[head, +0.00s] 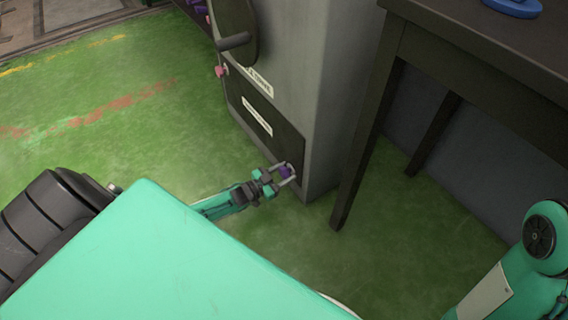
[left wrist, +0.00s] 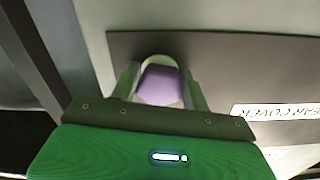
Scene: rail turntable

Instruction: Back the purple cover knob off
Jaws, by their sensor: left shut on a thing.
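The purple cover knob (head: 285,171) sits near the lower right corner of the dark gear cover (head: 262,122) on the grey cabinet. My left gripper (head: 287,174) is at the knob with a finger on each side. In the left wrist view the knob (left wrist: 158,85) fills the space between the two fingers of the gripper (left wrist: 160,90), which is shut on it. The knob's far side and its seat on the cover are hidden. My right gripper is not in view; only part of the right arm shows at the lower right.
The grey cabinet (head: 338,90) carries a dark handle (head: 234,41) and a pink knob (head: 221,71) higher up. A dark table (head: 480,50) stands close at the right, its front leg (head: 352,190) near my left gripper. Green floor at the left is open.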

